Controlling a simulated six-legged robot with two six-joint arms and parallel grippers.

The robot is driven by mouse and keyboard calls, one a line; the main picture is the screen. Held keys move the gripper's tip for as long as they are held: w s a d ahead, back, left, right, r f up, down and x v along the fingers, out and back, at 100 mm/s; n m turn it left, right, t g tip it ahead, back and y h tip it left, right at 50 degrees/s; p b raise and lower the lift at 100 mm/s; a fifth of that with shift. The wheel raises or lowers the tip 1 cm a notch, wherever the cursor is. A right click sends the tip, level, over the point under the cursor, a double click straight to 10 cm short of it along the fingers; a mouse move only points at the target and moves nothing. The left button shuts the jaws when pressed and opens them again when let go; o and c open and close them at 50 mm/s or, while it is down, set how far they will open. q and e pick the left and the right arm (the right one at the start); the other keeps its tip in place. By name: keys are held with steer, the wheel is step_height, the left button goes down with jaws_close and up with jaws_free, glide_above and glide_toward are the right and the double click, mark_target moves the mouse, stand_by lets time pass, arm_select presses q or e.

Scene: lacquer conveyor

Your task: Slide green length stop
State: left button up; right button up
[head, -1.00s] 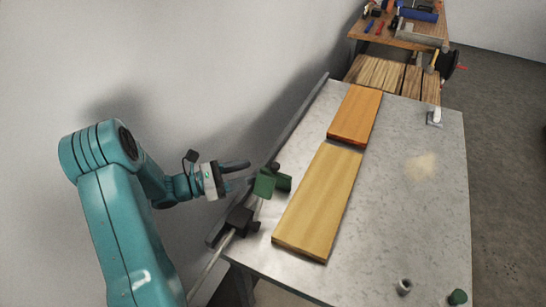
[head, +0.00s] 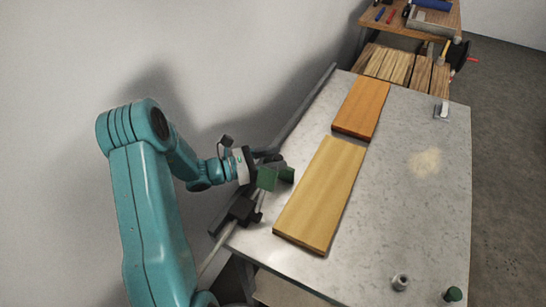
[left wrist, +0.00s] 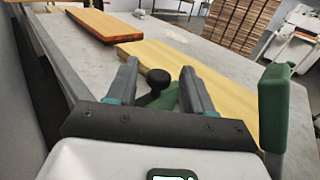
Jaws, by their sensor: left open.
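The green length stop (head: 267,179) sits at the left edge of the grey table, beside the near light board (head: 320,195). In the left wrist view its upright green plate (left wrist: 273,105) stands at the right, and its black knob (left wrist: 158,79) shows between my fingers. My left gripper (head: 268,156) is open at the stop, with its fingers either side of the knob. It also shows in the left wrist view (left wrist: 160,72); contact cannot be told. My right gripper is not in view.
An orange board (head: 361,107) lies beyond the light board. A dark rail (head: 303,105) runs along the table's left edge near the wall. A small fitting (head: 441,110), a grey ring (head: 400,282) and a green knob (head: 453,294) are on the right side.

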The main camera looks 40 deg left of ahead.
arm_select(q)
jaws_close()
steer(key=s, duration=0.2)
steer(key=s+d, duration=0.1)
steer(key=s, duration=0.1)
steer(key=shift+s+d, duration=0.1)
steer(key=shift+s, duration=0.05)
steer(key=shift+d+f, duration=0.1)
steer(key=shift+c, duration=0.9)
jaws_free()
steer(key=shift+o, duration=0.9)
steer(key=shift+s, duration=0.15)
steer(key=b+v, duration=0.1)
steer(key=v, duration=0.5)
steer(key=shift+s+a, duration=0.4)
steer(key=shift+s, duration=0.15)
